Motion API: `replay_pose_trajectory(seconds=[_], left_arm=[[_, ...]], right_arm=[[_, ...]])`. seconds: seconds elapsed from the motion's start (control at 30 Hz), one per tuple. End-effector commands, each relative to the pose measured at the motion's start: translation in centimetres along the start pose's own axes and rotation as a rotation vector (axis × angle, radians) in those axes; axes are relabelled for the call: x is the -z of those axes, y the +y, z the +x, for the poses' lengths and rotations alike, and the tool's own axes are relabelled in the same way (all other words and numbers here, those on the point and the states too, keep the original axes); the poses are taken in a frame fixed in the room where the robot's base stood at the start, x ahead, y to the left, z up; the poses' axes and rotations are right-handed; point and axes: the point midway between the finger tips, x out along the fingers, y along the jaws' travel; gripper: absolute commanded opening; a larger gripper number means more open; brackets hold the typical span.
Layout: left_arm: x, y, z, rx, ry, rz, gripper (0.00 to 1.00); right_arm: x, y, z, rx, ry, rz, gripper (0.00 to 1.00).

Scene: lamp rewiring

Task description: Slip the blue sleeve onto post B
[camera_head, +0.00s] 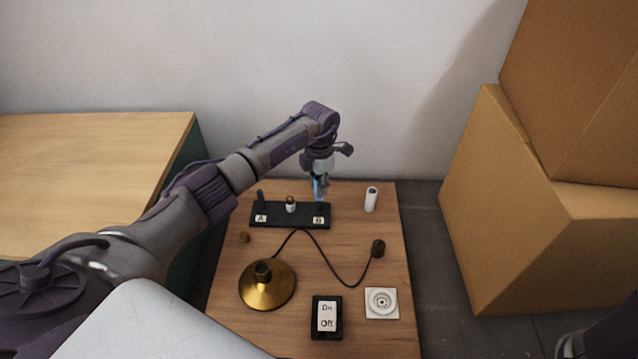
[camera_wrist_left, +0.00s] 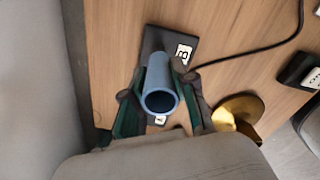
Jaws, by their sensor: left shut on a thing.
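My left gripper (camera_head: 320,181) is shut on the blue sleeve (camera_head: 317,190), which it holds roughly upright at the B end of the black block (camera_head: 275,221). In the left wrist view the sleeve (camera_wrist_left: 160,85) sits between the two fingers, its open end facing the camera. The B label (camera_head: 318,220) is on the block's right end, the A label (camera_head: 261,218) on its left. Post B is mostly hidden behind the sleeve and fingers; I cannot tell whether the sleeve is around it. A dark part of my right arm shows at the lower right edge.
A white cylinder (camera_head: 371,200) stands right of the block. A brass lamp base (camera_head: 267,286), its cable with a dark end piece (camera_head: 378,248), an On/Off switch (camera_head: 327,318) and a white square plate (camera_head: 382,303) are nearer. Cardboard boxes (camera_head: 500,210) stand right of the table.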

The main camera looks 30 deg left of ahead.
Motion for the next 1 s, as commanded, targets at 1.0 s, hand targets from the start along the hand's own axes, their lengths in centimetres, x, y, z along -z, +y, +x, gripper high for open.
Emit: replay_pose_trajectory(seconds=[1.0], left_arm=[[0.0, 0.0, 5.0, -0.001, 0.0, 0.0, 0.0]], right_arm=[[1.4, -0.8, -3.6, 0.002, 0.004, -0.002, 0.4]])
